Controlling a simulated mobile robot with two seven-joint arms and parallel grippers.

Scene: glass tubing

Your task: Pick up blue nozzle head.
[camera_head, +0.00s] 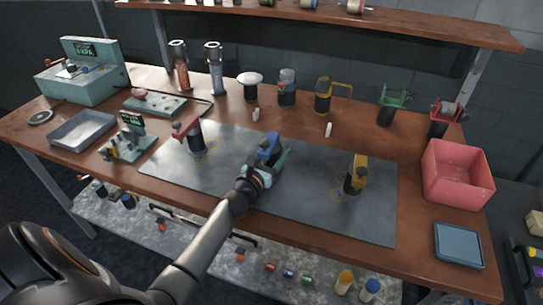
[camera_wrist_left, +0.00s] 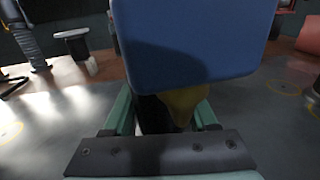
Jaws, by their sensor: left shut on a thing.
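The blue nozzle head (camera_head: 269,146) is above the middle of the grey mat (camera_head: 300,205). In the left wrist view the blue nozzle head (camera_wrist_left: 190,40) fills the top centre, with a yellow part below it. My left gripper (camera_head: 272,160) is shut on the blue nozzle head, its green fingers on either side; it also shows in the left wrist view (camera_wrist_left: 160,115). Whether the nozzle head touches the mat is hidden by the gripper. My right gripper is not in view.
On the mat stand a red nozzle head (camera_head: 187,130) to the left and a yellow nozzle head (camera_head: 356,172) to the right. A pink bin (camera_head: 456,190) and a blue tray (camera_head: 458,246) are at the right. A grey tray (camera_head: 82,130) is at the left. A shelf (camera_head: 400,26) spans the back.

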